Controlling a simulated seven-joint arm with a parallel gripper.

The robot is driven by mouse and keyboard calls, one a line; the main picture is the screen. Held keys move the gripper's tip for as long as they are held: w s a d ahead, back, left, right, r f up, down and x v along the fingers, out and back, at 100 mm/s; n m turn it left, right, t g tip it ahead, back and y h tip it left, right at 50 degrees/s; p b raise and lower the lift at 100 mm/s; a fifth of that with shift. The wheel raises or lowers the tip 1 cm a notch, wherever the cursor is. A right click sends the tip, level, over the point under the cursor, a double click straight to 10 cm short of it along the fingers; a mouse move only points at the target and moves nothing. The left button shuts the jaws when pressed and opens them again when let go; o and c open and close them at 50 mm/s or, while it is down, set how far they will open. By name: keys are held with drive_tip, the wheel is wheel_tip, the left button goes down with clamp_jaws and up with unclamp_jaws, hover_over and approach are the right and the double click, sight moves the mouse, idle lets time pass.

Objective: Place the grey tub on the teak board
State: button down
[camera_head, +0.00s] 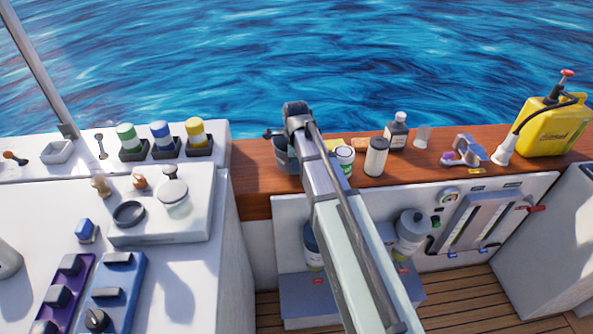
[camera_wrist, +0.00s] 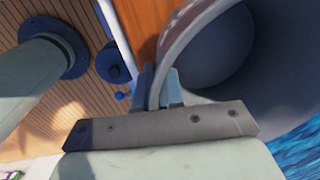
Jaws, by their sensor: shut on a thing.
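The grey tub (camera_wrist: 230,60) fills the upper right of the wrist view, its open mouth facing the camera. My gripper (camera_wrist: 160,88) is shut on the tub's wall at the rim, one finger on either side. In the head view the tub (camera_head: 285,157) shows as a dark grey shape partly hidden behind my arm, over the left part of the teak board (camera_head: 255,182). I cannot tell whether its base touches the board. The board also shows as a brown strip in the wrist view (camera_wrist: 148,30).
Right of the tub on the board are a green-and-white can (camera_head: 345,160), a dark-lidded jar (camera_head: 376,158), a dark bottle (camera_head: 397,132), a purple-grey item (camera_head: 464,151) and a yellow canister (camera_head: 552,128). Left is a white ledge with coloured jars (camera_head: 162,138). Water lies behind.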

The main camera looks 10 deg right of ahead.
drive_tip(key=shift+f, duration=1.6)
drive_tip(key=c, duration=1.3)
unclamp_jaws()
drive_tip(key=shift+f, duration=0.1)
drive_tip(key=shift+o, duration=0.2)
wheel_tip(320, 180, up, 12)
drive_tip(key=s, duration=0.1)
